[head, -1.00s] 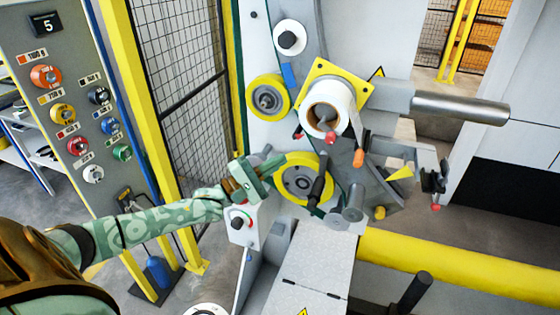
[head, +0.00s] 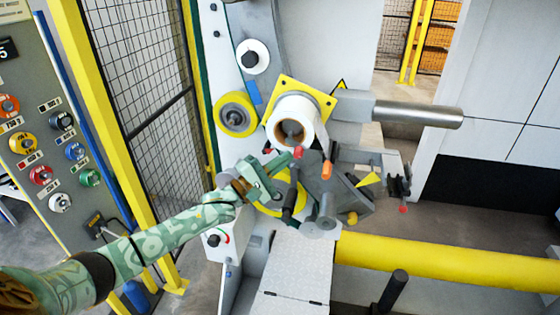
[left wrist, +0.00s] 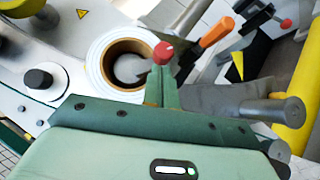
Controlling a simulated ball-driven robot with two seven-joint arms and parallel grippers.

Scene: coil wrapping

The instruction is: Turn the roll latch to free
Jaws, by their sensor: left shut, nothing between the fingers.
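A white film roll (head: 293,118) sits on its spindle in front of a yellow square plate. A small red knob (head: 298,152), which looks like the roll latch's end, is just below the roll. My left gripper (head: 284,162) is shut and empty, with its fingertips close by the red knob. In the left wrist view the shut green fingers (left wrist: 163,84) point at the red knob (left wrist: 163,52), beside the roll's brown core (left wrist: 128,65). I cannot tell whether they touch it. The latch's lever is mostly hidden. My right gripper is not in view.
An orange handle (head: 326,170) stands right of the red knob. A yellow wheel (head: 236,114) is left of the roll, and a black handle (head: 289,203) is below. A steel shaft (head: 418,112) juts right. A control panel (head: 50,150) and mesh fence (head: 135,80) stand left.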

